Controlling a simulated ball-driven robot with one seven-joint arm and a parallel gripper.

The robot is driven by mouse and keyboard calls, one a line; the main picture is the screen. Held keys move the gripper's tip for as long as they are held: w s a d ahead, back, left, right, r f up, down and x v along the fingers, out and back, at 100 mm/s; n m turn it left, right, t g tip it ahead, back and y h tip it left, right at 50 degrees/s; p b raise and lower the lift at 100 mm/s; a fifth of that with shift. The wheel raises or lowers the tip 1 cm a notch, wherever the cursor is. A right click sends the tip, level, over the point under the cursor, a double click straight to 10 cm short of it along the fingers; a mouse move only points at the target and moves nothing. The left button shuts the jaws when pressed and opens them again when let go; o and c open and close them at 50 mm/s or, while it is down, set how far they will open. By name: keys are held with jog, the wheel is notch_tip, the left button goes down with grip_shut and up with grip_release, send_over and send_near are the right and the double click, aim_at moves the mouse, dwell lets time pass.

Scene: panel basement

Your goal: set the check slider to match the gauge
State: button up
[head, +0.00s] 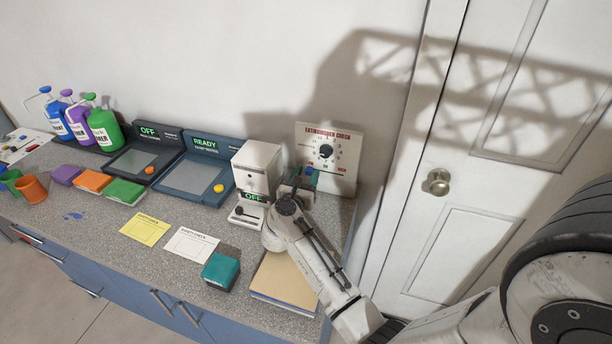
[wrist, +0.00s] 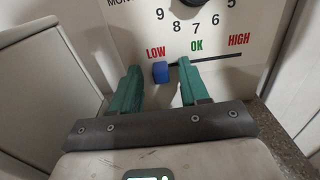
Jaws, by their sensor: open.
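The white "EXTINGUISHER CHECK" board (head: 347,136) stands against the wall at the counter's right end. It carries a numbered dial with a black knob (head: 326,151). The check slider is a blue block (wrist: 160,72) on a dark track below the dial, at the LOW end, left of OK (wrist: 196,45) and HIGH (wrist: 239,39). My gripper (wrist: 158,82) is open in the wrist view, one teal finger on each side of the slider, with gaps visible. In the head view my gripper (head: 300,183) is in front of the board and hides its lower left part. I cannot make out a pressure gauge.
A white dispenser box (head: 256,163) stands close on the left of my gripper. Brown folders (head: 284,278) and a teal box (head: 221,270) lie in front. A white card (head: 191,243) and yellow card (head: 145,229) lie further left. A door (head: 440,150) is on the right.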

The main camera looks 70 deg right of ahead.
jog(key=shift+c, duration=0.3)
grip_shut()
jog(key=shift+s, duration=0.1)
